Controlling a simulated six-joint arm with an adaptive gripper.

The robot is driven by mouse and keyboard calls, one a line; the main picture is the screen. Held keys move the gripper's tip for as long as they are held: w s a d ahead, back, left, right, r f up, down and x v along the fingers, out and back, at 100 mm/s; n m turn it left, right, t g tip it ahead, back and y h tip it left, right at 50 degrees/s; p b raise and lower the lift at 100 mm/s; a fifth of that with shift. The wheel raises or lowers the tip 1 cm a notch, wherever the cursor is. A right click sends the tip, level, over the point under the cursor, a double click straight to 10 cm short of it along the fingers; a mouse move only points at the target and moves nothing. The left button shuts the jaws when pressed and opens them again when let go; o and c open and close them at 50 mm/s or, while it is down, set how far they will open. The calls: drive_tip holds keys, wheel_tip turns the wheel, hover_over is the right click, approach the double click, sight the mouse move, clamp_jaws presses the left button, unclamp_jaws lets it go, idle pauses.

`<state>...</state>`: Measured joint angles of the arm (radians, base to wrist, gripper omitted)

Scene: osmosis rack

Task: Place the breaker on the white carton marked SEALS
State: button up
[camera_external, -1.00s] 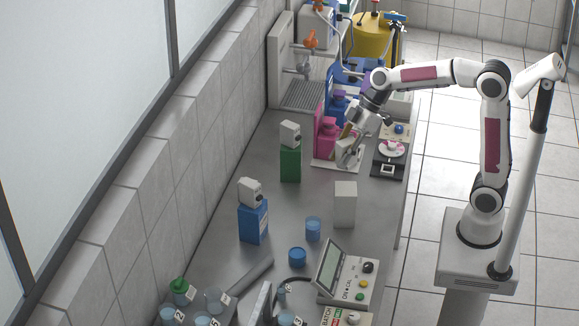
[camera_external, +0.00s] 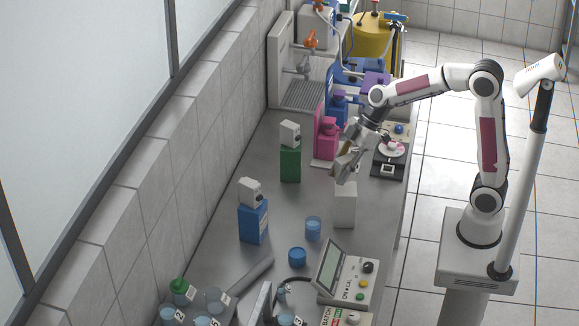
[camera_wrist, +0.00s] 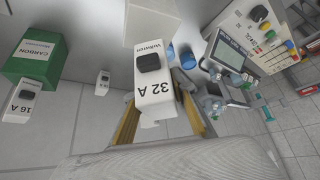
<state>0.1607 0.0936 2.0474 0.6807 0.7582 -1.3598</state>
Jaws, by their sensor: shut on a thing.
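My gripper (camera_external: 343,170) is shut on a white breaker (camera_wrist: 157,92) with a black switch, marked 32 A in the wrist view. A plain white carton (camera_external: 345,208) stands on the bench just below the gripper in the external view. Its top is partly hidden by the gripper and breaker, and I cannot tell whether they touch it. A white box face (camera_wrist: 150,22), likely this carton, shows beyond the breaker in the wrist view. No SEALS lettering is readable.
A green carton (camera_external: 290,166) and a blue carton (camera_external: 253,222) each bear a breaker. Blue cups (camera_external: 313,230) and a control box (camera_external: 350,285) stand nearer. Bare bench lies left of the white carton.

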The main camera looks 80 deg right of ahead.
drive_tip(key=shift+f, duration=0.1)
drive_tip(key=shift+f, duration=1.75)
drive_tip(key=shift+f, duration=0.1)
drive_tip(key=o, duration=1.2)
drive_tip(key=shift+f, duration=0.1)
drive_tip(key=shift+c, duration=0.2)
drive_tip(key=shift+v, duration=0.9)
drive_tip(key=v, duration=0.5)
drive_tip(key=shift+d+r, duration=0.1)
drive_tip(key=shift+r, duration=0.3)
drive_tip(key=shift+s+r, duration=0.1)
